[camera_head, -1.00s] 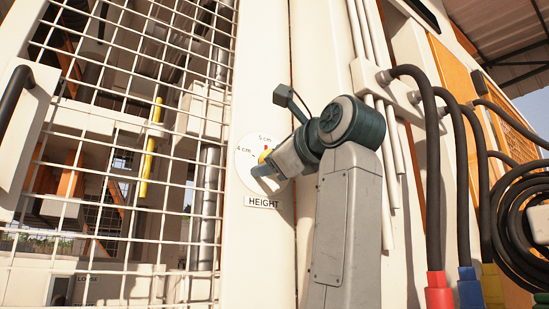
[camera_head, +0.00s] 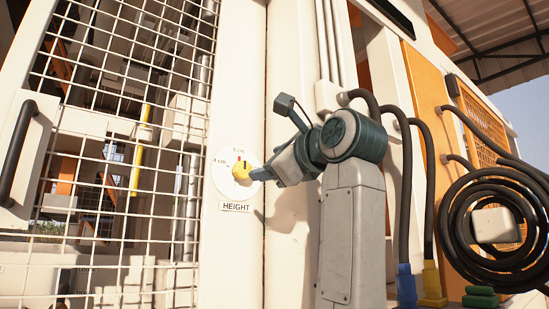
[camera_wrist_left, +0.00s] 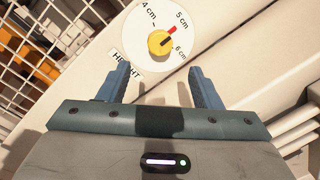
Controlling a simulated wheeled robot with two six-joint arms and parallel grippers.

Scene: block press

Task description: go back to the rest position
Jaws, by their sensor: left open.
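My left gripper (camera_head: 258,174) is open in the head view, just right of the round white height dial (camera_head: 216,182). Its blue fingers are apart and empty in the wrist view (camera_wrist_left: 160,72). The yellow knob (camera_head: 241,171) sits on the dial, beside the fingertips in the head view. In the wrist view the knob (camera_wrist_left: 159,44) is beyond the fingertips, with clear space between. Its red mark points toward 5 cm. My right gripper is in neither view.
A wire mesh door (camera_head: 120,110) with a black handle (camera_head: 24,150) stands left of the dial. Black cables (camera_head: 405,200) hang right of my arm, with a coiled hose (camera_head: 455,235) farther right. A HEIGHT label (camera_head: 236,206) is below the dial.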

